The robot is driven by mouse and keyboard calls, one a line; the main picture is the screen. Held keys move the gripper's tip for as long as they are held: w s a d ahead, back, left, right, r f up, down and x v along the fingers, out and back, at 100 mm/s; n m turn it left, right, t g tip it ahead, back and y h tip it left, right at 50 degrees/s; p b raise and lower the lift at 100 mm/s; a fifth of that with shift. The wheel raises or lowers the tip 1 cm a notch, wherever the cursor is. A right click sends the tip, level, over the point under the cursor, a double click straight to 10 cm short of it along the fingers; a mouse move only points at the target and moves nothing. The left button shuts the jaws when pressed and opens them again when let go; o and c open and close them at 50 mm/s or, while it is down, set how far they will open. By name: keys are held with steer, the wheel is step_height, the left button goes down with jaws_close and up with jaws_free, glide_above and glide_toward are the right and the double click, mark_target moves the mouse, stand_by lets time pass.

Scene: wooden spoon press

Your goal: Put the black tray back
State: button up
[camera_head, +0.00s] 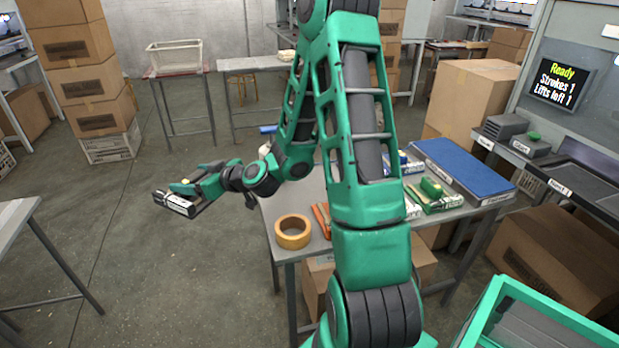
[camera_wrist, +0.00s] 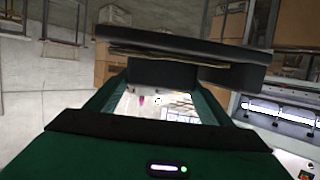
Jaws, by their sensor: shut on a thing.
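My gripper (camera_head: 188,190) is at the left in the head view, held out over open floor, away from the work table. It is shut on a black tray (camera_head: 174,203), a small dark piece with a white label on its side.
The work table (camera_head: 277,252) holds an orange tape roll (camera_head: 291,232), small boxes and a blue mat (camera_head: 465,168). My arm hides part of it. At right, a bench (camera_head: 545,175) stands below a screen (camera_head: 560,82) reading "Ready, Strokes 1, Lifts left 1". Stacked cartons (camera_head: 78,75) stand back left.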

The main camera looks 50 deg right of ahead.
steer(key=shift+w+a, duration=0.1)
steer(key=shift+w, duration=0.1)
steer(key=shift+f, duration=0.15)
stand_by(0.3)
